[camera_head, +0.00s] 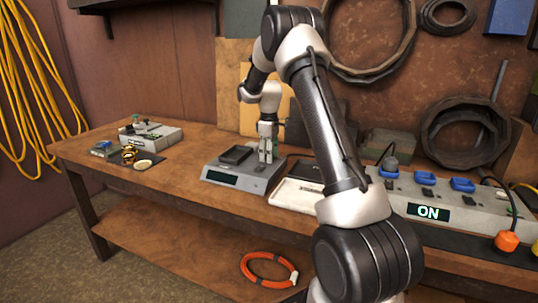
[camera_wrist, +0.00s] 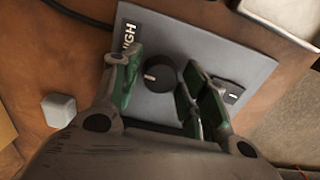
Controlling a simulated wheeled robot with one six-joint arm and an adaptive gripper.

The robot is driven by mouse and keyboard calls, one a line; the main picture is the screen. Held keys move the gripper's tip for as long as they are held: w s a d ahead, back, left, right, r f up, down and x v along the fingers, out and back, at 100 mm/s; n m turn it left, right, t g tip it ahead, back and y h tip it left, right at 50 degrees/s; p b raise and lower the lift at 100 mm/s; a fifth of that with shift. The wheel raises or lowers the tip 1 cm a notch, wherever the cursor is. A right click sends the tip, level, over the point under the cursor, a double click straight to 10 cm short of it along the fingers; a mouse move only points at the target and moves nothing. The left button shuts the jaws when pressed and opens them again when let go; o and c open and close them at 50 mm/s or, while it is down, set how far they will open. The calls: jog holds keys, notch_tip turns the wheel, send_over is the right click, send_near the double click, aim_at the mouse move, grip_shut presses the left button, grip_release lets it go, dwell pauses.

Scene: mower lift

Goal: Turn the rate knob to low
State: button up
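The rate knob (camera_wrist: 164,73) is round and black with a short white mark pointing left, on a grey box (camera_wrist: 210,46) with a display reading "HIGH" (camera_wrist: 128,38). In the head view the grey box (camera_head: 217,175) stands on the workbench, and the knob is hidden there by my gripper. My gripper (camera_head: 267,150) points down over the box's right part. In the wrist view my gripper (camera_wrist: 163,84) is open, with one green-padded finger on each side of the knob and narrow gaps between. I cannot tell the fingertips' height against the knob.
A black switch (camera_wrist: 230,92) sits on the box beside the right finger. A pale tray (camera_head: 295,196) stands just right of the box. A power strip (camera_head: 455,205) showing "ON" is farther right.

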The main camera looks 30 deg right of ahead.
dwell(0.3)
notch_tip(320, 180, up, 12)
dwell(0.4)
dwell(0.4)
